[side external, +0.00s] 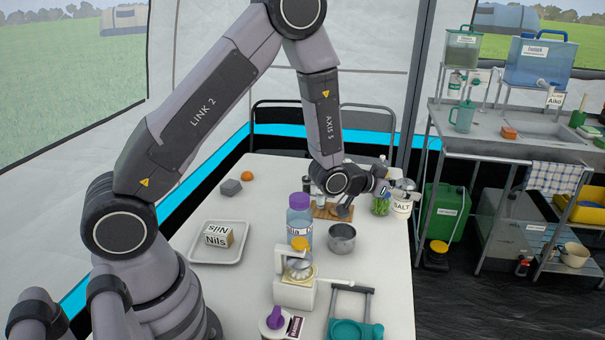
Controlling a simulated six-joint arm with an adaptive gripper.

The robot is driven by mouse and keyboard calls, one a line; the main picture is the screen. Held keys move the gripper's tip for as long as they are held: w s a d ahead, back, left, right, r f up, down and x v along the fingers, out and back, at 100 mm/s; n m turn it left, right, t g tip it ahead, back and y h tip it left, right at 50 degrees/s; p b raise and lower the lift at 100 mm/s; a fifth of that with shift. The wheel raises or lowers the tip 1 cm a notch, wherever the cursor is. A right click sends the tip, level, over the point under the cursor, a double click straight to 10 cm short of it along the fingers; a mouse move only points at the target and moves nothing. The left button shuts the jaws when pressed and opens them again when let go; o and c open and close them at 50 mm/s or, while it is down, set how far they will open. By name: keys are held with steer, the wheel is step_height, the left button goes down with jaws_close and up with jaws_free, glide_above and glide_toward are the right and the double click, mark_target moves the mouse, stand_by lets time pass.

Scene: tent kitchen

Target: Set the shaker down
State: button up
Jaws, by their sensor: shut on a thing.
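My gripper (389,183) is at the far right side of the white table (235,290), reaching rightward from the end of my arm. It is shut on a small silvery thing, apparently the shaker (404,184), which shows just above a white pot labelled SALT (402,207). The shaker is small and partly covered by the fingers. I cannot tell whether it touches the pot. A jar with green contents (380,206) stands just left of the pot, below my gripper.
A steel pot (342,238), a purple-capped bottle (299,220) and a cream appliance (295,287) stand mid-table. A wooden board (325,212) lies behind. A tray (216,255) holds a box labelled Nils (218,234). The table's right front, beside the steel pot, has free room.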

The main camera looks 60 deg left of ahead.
steer(key=w+a+f+m+h, duration=0.1)
steer(key=a+f, duration=0.1)
steer(key=a, duration=0.6)
steer(key=w+a+f+m+h, duration=0.1)
steer(key=a+f, duration=0.1)
steer(key=a, duration=0.7)
steer(key=s+a+n+y, duration=0.45)
steer(key=s+a, duration=0.35)
steer(key=s, duration=0.3)
steer(key=s+a+n+y, duration=0.45)
steer(key=s+a, duration=0.35)
steer(key=s, duration=0.3)
steer(key=shift+m+g, duration=0.4)
steer(key=shift+w+a+f, duration=1.6)
steer(key=shift+w+f, duration=0.1)
steer(key=shift+f, duration=0.6)
steer(key=shift+w+a+f, duration=1.65)
steer(key=shift+f, duration=0.6)
steer(key=shift+w+a+f, duration=1.6)
steer(key=shift+w+f, duration=0.1)
steer(key=shift+f, duration=0.6)
steer(key=shift+f, duration=0.15)
